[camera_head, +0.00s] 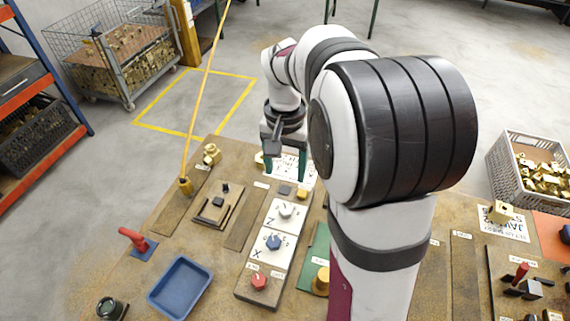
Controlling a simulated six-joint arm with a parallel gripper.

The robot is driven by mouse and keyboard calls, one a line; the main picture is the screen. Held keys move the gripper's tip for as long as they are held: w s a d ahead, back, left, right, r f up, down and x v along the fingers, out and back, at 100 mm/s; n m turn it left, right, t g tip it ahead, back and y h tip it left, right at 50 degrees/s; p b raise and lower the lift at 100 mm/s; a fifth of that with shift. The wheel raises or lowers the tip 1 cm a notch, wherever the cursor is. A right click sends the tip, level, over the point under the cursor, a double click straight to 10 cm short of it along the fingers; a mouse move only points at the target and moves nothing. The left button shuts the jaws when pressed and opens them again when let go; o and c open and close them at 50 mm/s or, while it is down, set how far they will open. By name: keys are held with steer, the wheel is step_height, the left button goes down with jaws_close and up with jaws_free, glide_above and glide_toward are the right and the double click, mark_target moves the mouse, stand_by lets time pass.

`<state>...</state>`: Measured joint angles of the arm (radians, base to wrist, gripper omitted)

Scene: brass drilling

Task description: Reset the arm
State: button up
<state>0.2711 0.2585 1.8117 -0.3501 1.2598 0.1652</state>
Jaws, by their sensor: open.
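My gripper (285,165) hangs over the far edge of the workbench (150,215), left of my large arm joint. Its dark body shows teal-edged fingers pointing down. The fingers stand apart and nothing shows between them. A white printed sheet (300,176) lies below and behind the fingers. My arm reaches up and away from the right of the picture and hides much of the bench's middle.
A control box with knobs (273,242) stands in front of the gripper. A blue tray (180,286), a red-handled tool (133,238) and a tall yellow rod (197,120) are left. A crate of brass parts (528,175) is right. A wire cage (115,60) stands behind.

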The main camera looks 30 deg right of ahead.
steer(key=shift+r, duration=0.25)
steer(key=s+a+n+y, duration=0.1)
steer(key=s+a, duration=0.5)
steer(key=s, duration=0.5)
steer(key=s+a+n, duration=0.2)
steer(key=s+a, duration=0.5)
steer(key=s, duration=0.4)
steer(key=shift+s+a+r+y, duration=0.15)
steer(key=shift+s+y, duration=0.1)
steer(key=shift+y, duration=0.15)
